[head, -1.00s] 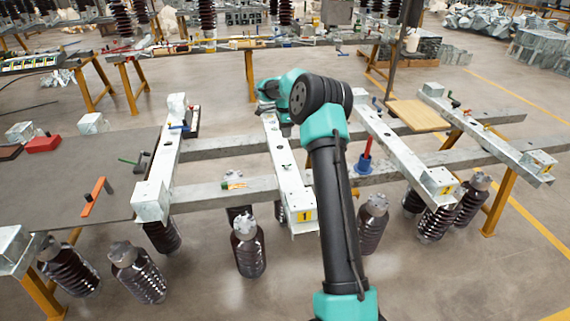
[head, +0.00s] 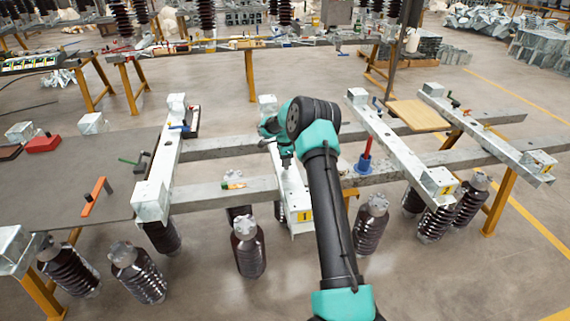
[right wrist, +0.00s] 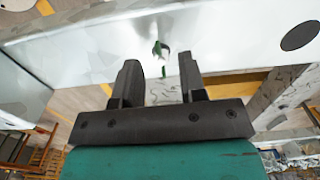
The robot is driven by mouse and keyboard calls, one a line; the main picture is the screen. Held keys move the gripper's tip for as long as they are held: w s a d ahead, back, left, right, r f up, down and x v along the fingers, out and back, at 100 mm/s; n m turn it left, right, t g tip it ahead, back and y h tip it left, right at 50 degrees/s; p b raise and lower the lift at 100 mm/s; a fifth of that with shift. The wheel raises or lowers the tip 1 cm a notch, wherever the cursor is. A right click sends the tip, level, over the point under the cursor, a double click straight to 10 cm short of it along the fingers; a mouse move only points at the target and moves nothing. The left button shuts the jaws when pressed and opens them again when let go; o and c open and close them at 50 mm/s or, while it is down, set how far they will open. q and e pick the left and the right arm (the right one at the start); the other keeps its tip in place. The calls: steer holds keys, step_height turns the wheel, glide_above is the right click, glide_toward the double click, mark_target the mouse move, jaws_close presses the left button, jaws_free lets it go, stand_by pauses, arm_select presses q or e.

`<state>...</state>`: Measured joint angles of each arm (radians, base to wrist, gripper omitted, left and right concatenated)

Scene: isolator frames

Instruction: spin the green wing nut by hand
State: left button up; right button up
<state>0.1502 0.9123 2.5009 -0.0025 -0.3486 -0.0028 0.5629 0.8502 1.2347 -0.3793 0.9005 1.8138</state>
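In the right wrist view a small green piece, seemingly the green wing nut (right wrist: 163,73), shows with a grey stud by the pale metal beam (right wrist: 235,45). My right gripper (right wrist: 159,64) is open, with its two dark fingers apart and the green piece seen in the gap between them. I cannot tell whether either finger touches it. In the head view my right gripper (head: 287,160) is over the middle beam marked 1 (head: 292,192), and it hides the nut there. My left gripper is not in view.
A beam (head: 158,178) and a dark table (head: 60,195) with an orange tool (head: 95,196) are at the left. Dark ribbed insulators (head: 248,250) stand below.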

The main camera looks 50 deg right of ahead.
steer(key=shift+f, duration=1)
jaws_close()
